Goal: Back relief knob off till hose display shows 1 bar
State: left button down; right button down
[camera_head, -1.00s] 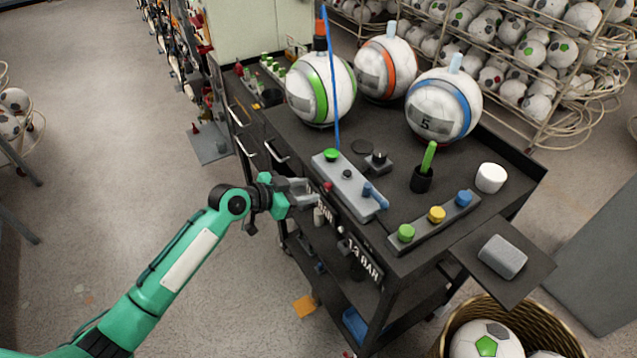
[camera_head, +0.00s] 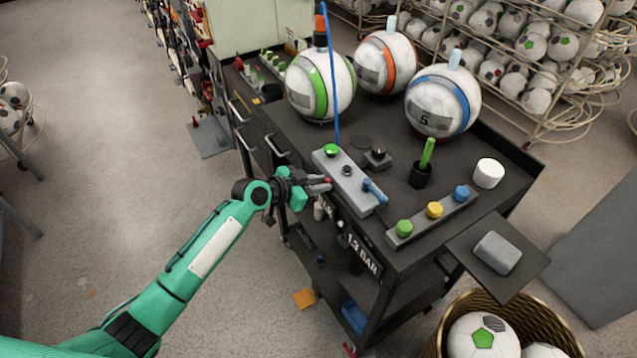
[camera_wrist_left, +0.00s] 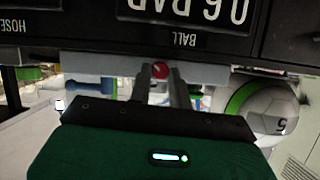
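The red relief knob (camera_head: 327,182) sits on the near side of the grey control box (camera_head: 345,178). My left gripper (camera_head: 318,184) is right at it. In the left wrist view the red knob (camera_wrist_left: 160,70) shows between the two separated fingertips (camera_wrist_left: 160,74); I cannot tell whether they touch it. The hose display (camera_head: 363,254) on the cart's side reads 1.3 BAR. In the upside-down wrist view the ball display (camera_wrist_left: 188,10) reads 0.6 BAR, and only the hose label (camera_wrist_left: 14,26) shows at the left. My right gripper is out of view.
The black cart (camera_head: 300,135) carries a green-striped ball (camera_head: 318,88) with a blue hose, an orange-striped ball (camera_head: 385,62) and a blue-striped ball (camera_head: 440,104). A blue lever (camera_head: 374,190) sits on the control box's right end. A button strip (camera_head: 433,214) lies in front.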

pick_arm(q)
jog(key=n+g+b, duration=0.1)
jog(key=b, duration=0.1)
jog(key=n+h+b, duration=0.1)
jog(key=n+b, duration=0.1)
jog(key=shift+w+a+g+b, duration=0.2)
jog(key=shift+g+b, duration=0.1)
jog(key=shift+g, duration=0.1)
jog(key=c, duration=1.3)
grip_release()
